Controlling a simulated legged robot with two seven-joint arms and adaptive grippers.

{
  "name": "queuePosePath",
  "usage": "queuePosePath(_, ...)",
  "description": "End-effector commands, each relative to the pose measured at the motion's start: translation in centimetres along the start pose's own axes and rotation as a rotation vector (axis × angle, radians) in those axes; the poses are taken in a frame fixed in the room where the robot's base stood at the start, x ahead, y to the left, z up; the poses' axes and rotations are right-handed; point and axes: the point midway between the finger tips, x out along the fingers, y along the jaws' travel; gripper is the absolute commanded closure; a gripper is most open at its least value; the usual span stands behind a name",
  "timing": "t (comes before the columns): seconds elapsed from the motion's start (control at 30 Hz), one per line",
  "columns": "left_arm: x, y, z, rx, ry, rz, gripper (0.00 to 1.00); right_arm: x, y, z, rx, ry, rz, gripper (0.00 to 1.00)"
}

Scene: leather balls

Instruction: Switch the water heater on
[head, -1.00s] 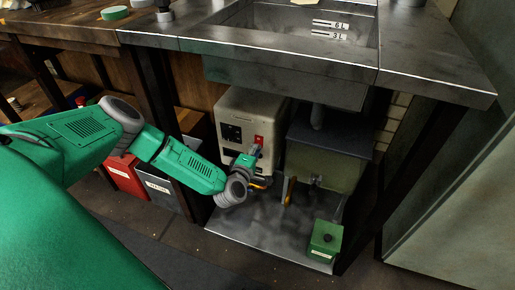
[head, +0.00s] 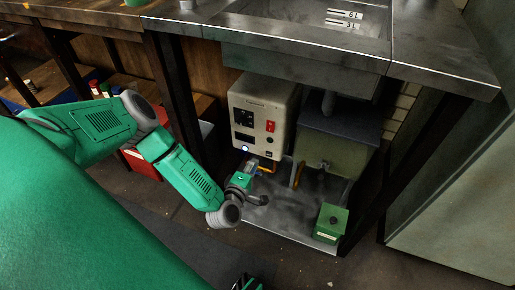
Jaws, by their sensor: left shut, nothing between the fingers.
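The water heater (head: 251,100) is a cream box under the sink, with a dark panel at the left of its front. Its red switch (head: 271,126) is in plain view at the right of the front. A small bluish-white light (head: 245,149) glows low on the front. My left gripper (head: 254,163) is shut and empty, just below the heater's lower front and clear of the switch. A green and black piece, seemingly my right gripper (head: 247,283), shows at the bottom edge; its fingers cannot be made out.
A metal sink counter (head: 440,72) overhangs the heater. An olive tank (head: 325,150) stands to its right, with orange pipes (head: 298,175) between. A small green box (head: 331,223) sits on the metal floor tray (head: 285,225). A red box (head: 142,163) stands to the left.

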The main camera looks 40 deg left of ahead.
Motion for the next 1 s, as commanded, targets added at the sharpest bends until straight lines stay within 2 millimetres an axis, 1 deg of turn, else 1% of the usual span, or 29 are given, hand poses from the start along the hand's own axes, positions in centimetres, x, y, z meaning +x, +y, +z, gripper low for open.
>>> queuePosePath(0.1, -0.3, -0.1, 0.0, 0.001, 0.0, 0.0, 1.0, -0.1, 0.0, 0.0, 0.0, 0.0, 0.0, 1.0)
queuePosePath(0.4, -0.3, 0.0, 0.1, -0.001, -0.002, 0.0, 1.0, -0.1, 0.0, 0.0, 0.0, 0.0, 0.0, 1.0)
queuePosePath(0.53, -0.7, 0.9, 0.7, -0.01, -0.01, -0.003, 1.0, -0.8, 0.0, 0.0, 0.0, 0.0, 0.0, 1.0)
queuePosePath(0.63, -1.3, 2.0, 0.9, -0.013, -0.014, -0.002, 1.0, -1.5, 0.0, -0.1, 0.0, 0.0, 0.0, 1.0)
queuePosePath(0.83, -1.8, 3.7, 0.2, -0.004, -0.009, 0.008, 1.0, -2.3, 0.0, -0.1, 0.0, 0.0, 0.0, 1.0)
queuePosePath(1.0, -1.9, 3.9, -0.1, -0.002, -0.004, 0.012, 1.0, -2.4, 0.0, -0.1, 0.0, 0.0, 0.0, 1.0)
